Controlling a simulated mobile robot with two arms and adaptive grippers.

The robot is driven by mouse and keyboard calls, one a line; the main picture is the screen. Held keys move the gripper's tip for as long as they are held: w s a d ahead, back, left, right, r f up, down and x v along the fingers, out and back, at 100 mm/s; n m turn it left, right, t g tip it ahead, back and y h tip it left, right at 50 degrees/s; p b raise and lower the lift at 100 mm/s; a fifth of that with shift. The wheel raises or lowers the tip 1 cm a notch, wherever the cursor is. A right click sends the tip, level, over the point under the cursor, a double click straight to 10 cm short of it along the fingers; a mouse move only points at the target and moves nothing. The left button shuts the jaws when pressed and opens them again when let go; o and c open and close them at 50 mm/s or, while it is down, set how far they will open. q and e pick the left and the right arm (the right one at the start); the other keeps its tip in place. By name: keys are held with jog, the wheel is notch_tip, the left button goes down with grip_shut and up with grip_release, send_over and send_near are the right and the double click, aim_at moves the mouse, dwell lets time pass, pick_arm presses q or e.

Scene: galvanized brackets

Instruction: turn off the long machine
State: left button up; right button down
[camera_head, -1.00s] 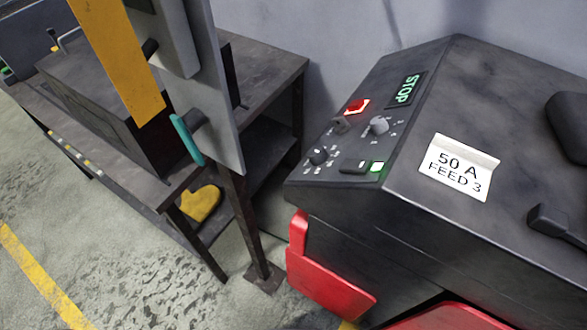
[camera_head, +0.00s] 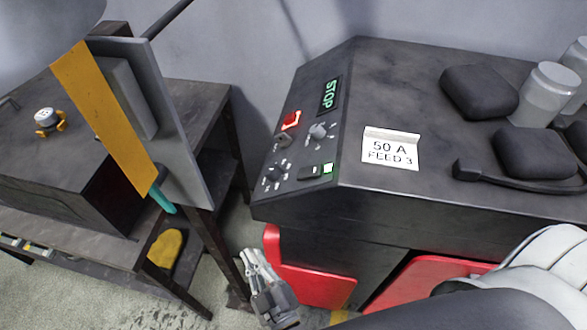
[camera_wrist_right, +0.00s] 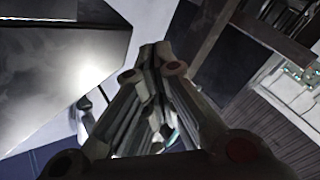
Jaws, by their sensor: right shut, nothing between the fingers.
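The long dark machine (camera_head: 420,85) stands at the right in the head view. My left gripper is not seen.
A dark workbench (camera_head: 195,95) stands at the left, with an upright grey plate and yellow strip (camera_head: 103,115) in front of it. A yellow glove-like item (camera_head: 165,248) lies on its lower shelf. Red panels (camera_head: 315,285) front the machine. Black pads (camera_head: 478,92) and grey cylinders (camera_head: 550,92) sit on top.

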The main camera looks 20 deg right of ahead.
jog(key=s+d+r+m+h, duration=0.1)
jog(key=d+r+m+h, duration=0.1)
jog(key=r, duration=0.4)
jog(key=d+r+m+h+p, duration=0.1)
jog(key=d+r+m+h, duration=0.1)
jog(key=r+h, duration=0.3)
jog(key=s+d+r+m+t+h+p, duration=0.1)
jog(key=d+r+m+h, duration=0.1)
jog(key=r, duration=0.7)
jog(key=shift+s+d+r+h, duration=0.15)
jog(key=shift+s+d+h, duration=0.15)
jog(key=shift+h, duration=0.4)
